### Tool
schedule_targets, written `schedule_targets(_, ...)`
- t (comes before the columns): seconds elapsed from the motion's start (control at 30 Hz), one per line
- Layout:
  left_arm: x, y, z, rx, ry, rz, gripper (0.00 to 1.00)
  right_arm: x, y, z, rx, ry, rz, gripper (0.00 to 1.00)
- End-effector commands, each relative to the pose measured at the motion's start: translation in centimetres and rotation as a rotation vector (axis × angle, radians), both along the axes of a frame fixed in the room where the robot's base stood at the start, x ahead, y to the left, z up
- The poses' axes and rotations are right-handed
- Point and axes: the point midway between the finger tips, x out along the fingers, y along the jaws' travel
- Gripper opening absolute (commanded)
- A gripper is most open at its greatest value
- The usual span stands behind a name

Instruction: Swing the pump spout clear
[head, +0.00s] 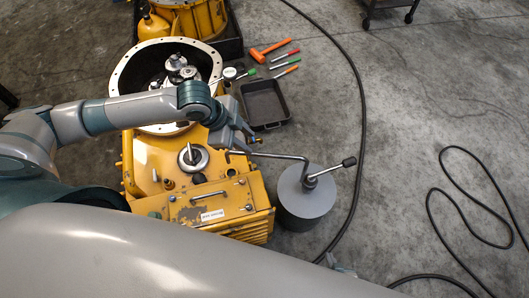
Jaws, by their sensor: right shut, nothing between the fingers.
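The pump is a grey drum (303,206) standing on the floor right of the yellow transmission housing (160,155). Its thin bent spout (280,155) runs left from the drum top, and its tip lies over the housing's right edge. A short handle with a dark grip (349,161) points to the upper right. My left gripper (248,139) is just above the spout near its tip; I cannot tell whether they touch or whether its jaws are open. My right gripper (342,267) is shut and empty, mostly hidden behind my large foreground arm, below the drum.
A black tray (264,104) lies behind the spout. An orange hammer (270,50) and several coloured-handled tools lie beyond it. A black cable (362,110) curves along the floor right of the drum. The floor further right is mostly open, with another looped cable (455,200).

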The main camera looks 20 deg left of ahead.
Motion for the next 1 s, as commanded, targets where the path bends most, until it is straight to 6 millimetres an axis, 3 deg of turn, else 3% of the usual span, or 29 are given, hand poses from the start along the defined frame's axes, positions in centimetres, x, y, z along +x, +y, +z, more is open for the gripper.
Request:
schedule_targets(0.6, 2.8, -3.7, -9.9, -0.001, 0.002, -0.001, 0.31, -1.0, 0.2, -0.2, 0.003, 0.001, 0.002, 0.0)
schedule_targets(0.8, 3.3, -4.4, -11.7, -0.001, 0.001, -0.001, 0.31, -1.0, 0.3, -0.2, 0.004, -0.001, 0.003, 0.0)
schedule_targets(1.0, 3.5, -4.5, -12.3, 0.001, 0.0, -0.001, 0.31, -0.9, 0.3, -0.1, 0.005, -0.003, 0.003, 0.0)
